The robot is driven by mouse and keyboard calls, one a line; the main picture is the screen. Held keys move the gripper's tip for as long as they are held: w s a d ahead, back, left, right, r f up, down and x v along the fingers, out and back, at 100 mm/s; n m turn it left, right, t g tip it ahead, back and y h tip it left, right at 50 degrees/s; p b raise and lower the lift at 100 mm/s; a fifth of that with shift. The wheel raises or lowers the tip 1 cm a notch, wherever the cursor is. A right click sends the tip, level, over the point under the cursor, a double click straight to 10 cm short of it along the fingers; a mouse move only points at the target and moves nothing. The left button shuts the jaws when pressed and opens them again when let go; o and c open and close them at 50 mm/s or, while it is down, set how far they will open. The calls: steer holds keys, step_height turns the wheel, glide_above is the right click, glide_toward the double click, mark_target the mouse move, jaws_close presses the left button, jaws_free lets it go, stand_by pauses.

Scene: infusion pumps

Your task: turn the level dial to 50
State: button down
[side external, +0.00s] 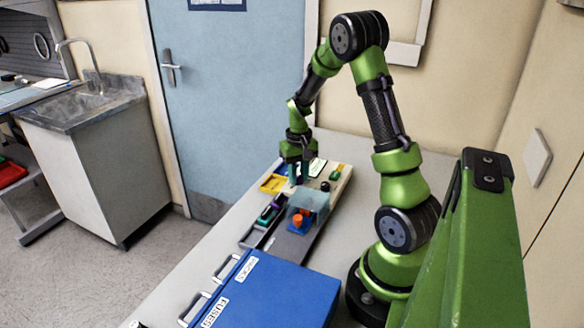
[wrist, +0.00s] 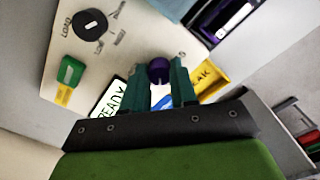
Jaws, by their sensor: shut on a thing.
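My gripper (wrist: 167,72) points down at the board, its two teal fingers close together around a purple round knob (wrist: 158,69) in the wrist view. The fingers hide part of the knob, and no scale or number 50 is readable. In the side view my gripper (side external: 296,178) is low over the far part of the board (side external: 318,202). A black dial (wrist: 90,25) marked LOAD, with small blurred labels around it, stands apart from the fingers. It also shows in the side view (side external: 325,186).
A green and yellow switch (wrist: 68,76), a READY sign (wrist: 108,98) and a yellow tray (wrist: 212,76) are near the fingers. Nearer the side camera, a clear cover (side external: 312,200) stands over an orange knob (side external: 299,217). A large blue box (side external: 265,295) marked FUSES is at the front.

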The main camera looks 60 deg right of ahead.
mark_target(298, 177)
steer(key=shift+m, duration=1.5)
steer(key=shift+r, duration=0.1)
steer(key=c, duration=0.9)
jaws_free()
step_height(298, 177, up, 17)
steer(key=shift+f, duration=0.1)
